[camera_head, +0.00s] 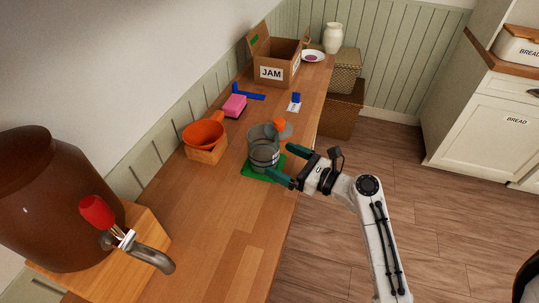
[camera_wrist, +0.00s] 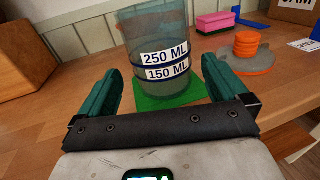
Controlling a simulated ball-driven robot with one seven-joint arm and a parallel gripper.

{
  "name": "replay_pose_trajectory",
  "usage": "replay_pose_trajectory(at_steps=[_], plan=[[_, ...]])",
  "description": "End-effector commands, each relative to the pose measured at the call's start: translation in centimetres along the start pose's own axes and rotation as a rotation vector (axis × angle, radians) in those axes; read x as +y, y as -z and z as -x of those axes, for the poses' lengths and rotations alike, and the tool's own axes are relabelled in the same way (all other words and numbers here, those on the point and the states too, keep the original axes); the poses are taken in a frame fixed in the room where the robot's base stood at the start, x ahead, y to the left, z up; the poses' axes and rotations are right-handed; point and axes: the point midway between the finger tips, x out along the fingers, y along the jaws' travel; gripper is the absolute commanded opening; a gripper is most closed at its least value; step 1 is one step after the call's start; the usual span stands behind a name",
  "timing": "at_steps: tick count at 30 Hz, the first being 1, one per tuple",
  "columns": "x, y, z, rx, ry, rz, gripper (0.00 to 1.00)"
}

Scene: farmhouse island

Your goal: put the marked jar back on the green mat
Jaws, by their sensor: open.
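The marked jar (camera_head: 263,152) is a clear, greyish jar standing upright on the green mat (camera_head: 251,178) on the wooden counter. In the wrist view the jar (camera_wrist: 153,48) has bands reading 250 ML and 150 ML, and the green mat (camera_wrist: 172,97) shows under its base. My gripper (camera_head: 283,165) is at the right of the jar in the head view. In the wrist view my gripper (camera_wrist: 160,92) is open, with one green finger on each side of the jar and gaps between. Part of the mat is hidden behind the gripper and jar.
A grey disc with orange discs stacked on it (camera_wrist: 246,45) stands just behind the jar. An orange bowl (camera_head: 206,135) on a wooden block, a pink sponge (camera_head: 235,105) and a JAM box (camera_head: 277,58) stand further off. A large brown dispenser (camera_head: 60,200) stands at near left.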

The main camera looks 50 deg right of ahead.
Motion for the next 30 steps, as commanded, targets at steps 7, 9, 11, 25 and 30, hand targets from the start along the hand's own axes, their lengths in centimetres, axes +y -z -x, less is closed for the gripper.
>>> replay_pose_trajectory(at_steps=[7, 9, 11, 25, 30], plan=[[0.0, 0.1, 3.5, 0.000, 0.001, 0.000, 1.00], [0.0, 0.1, 3.9, 0.000, 0.000, 0.000, 1.00], [0.0, 0.0, 4.2, 0.000, 0.000, -0.001, 1.00], [0.0, 0.0, 4.2, -0.001, 0.000, 0.000, 1.00], [0.0, 0.0, 4.2, 0.000, 0.000, 0.000, 1.00]])
